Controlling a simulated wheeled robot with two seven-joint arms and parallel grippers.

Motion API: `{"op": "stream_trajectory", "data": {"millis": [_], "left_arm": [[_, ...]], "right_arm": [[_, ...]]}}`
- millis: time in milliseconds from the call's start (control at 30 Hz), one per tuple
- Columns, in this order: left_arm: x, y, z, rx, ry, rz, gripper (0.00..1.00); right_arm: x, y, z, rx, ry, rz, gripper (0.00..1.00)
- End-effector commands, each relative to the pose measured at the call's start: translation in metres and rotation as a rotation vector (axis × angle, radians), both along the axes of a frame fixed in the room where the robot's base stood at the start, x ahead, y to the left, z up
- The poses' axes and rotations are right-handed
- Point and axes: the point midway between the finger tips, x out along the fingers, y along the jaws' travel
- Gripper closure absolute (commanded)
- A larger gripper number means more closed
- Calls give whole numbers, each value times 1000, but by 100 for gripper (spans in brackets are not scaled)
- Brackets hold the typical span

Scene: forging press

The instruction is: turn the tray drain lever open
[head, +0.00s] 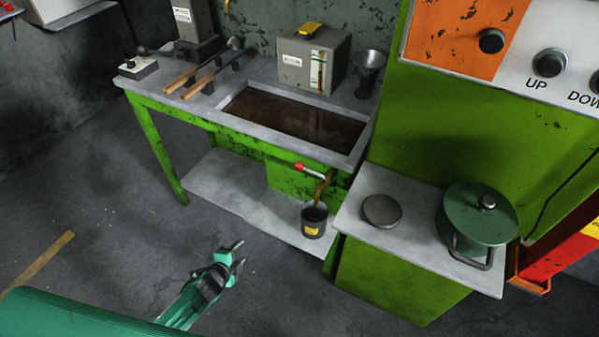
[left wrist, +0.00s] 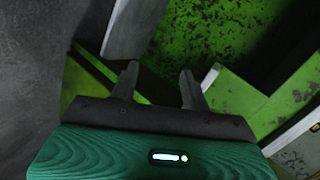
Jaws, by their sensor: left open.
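The drain lever (head: 308,172) has a pale bar and a red knob and sticks out to the left under the front edge of the tray (head: 353,158). The tray is sunk in the bench and holds dark brown liquid. A brown spout (head: 322,188) hangs at the lever's right end, above a dark cup (head: 314,222) with a yellow label. My left gripper (head: 236,256) is empty and open, low in front of the bench, left of and apart from the lever. Its two fingers (left wrist: 160,86) stand apart in the left wrist view. The lever cannot be made out there.
Tongs (head: 184,80), a grey box (head: 314,59) and a funnel (head: 369,68) stand on the bench. The lower shelf (head: 230,187) juts out beneath. At right, a side table (head: 415,243) holds a green pot (head: 477,222). The floor left of my gripper is clear.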

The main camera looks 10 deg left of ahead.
Motion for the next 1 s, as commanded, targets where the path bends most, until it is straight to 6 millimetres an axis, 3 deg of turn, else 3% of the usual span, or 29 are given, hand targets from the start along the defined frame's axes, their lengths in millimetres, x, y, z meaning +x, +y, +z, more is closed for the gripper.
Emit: {"op": "stream_trajectory", "data": {"millis": [33, 167, 300, 400, 500, 667, 1000], "left_arm": [[21, -9, 31, 66, -97, -83, 53], [53, -41, 120, 256, -342, -280, 53], [59, -73, 200, 436, -570, -432, 53], [54, -89, 239, 525, -683, -495, 53], [49, -99, 260, 577, -749, -529, 53], [52, -105, 271, 599, -778, -541, 53], [96, -128, 272, 596, -776, -538, 53]], "right_arm": [[9, 2, -3, 2, -9, -2, 100], [28, 6, 4, 5, -18, -5, 100], [44, 9, 14, 7, -26, -7, 100], [51, 11, 19, 8, -30, -8, 100], [55, 12, 23, 9, -32, -9, 100], [55, 11, 24, 9, -31, -9, 100], [40, 6, 10, 4, -28, -6, 100]]}}
